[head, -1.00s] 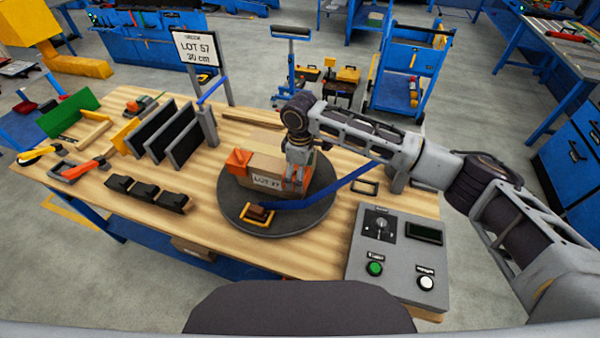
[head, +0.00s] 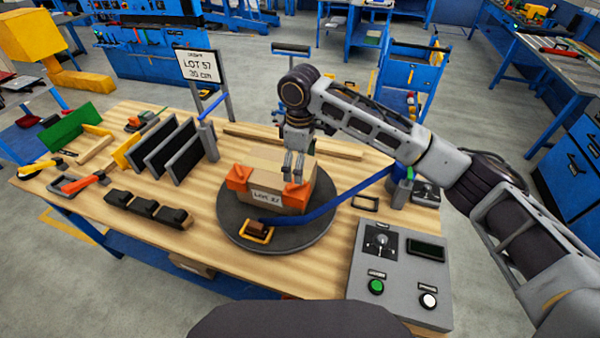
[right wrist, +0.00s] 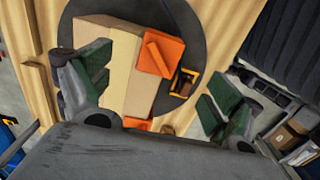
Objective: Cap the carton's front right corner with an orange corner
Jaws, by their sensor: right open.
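The tan carton (head: 273,166) sits on a dark round turntable (head: 309,232), its "LOT 27" label facing front. An orange corner (head: 296,196) sits on the carton's front right corner. A second orange corner (head: 238,178) sits on its front left corner. My right gripper (head: 294,172) is open and empty above the carton, just behind the front right corner piece. In the right wrist view, the carton (right wrist: 105,60) and one orange corner (right wrist: 160,55) lie between the spread fingers. Another orange corner (right wrist: 138,123) is mostly hidden by the gripper body. My left gripper is not seen.
A blue strap (head: 330,205) crosses the turntable to a yellow-framed buckle (head: 256,231) at its front. A control box (head: 400,270) stands front right. Black upright panels (head: 175,150) and black blocks (head: 147,206) stand left. A sign (head: 199,68) stands behind.

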